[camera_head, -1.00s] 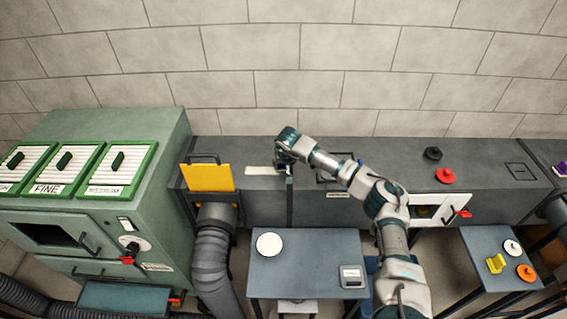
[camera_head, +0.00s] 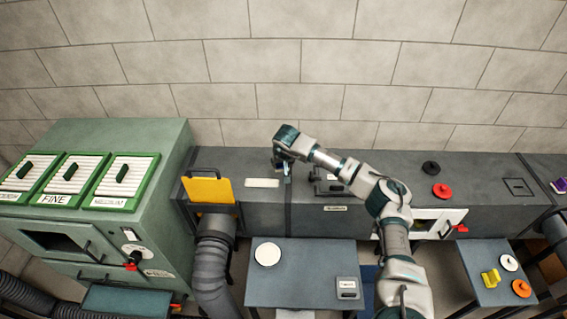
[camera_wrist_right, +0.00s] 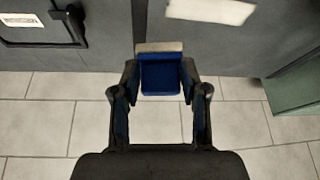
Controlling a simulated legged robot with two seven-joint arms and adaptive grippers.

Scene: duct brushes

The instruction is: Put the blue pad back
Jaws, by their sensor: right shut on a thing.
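My right gripper (camera_wrist_right: 160,78) is shut on the blue pad (camera_wrist_right: 161,77), which has a pale strip along its upper edge in the wrist view. The pad sits between both fingertips. In the head view my right gripper (camera_head: 281,167) is over the long grey duct (camera_head: 330,215), just right of a white strip (camera_head: 262,183) on the duct top. The pad is too small there to make out clearly. My left gripper is out of view.
A yellow plate (camera_head: 208,190) stands left on the duct. A green cabinet (camera_head: 165,165) with filter panels is at far left. A grey table (camera_head: 300,285) in front bears a white disc (camera_head: 267,254) and a small grey box (camera_head: 347,288). Red (camera_head: 442,190) and black (camera_head: 431,168) knobs sit to the right.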

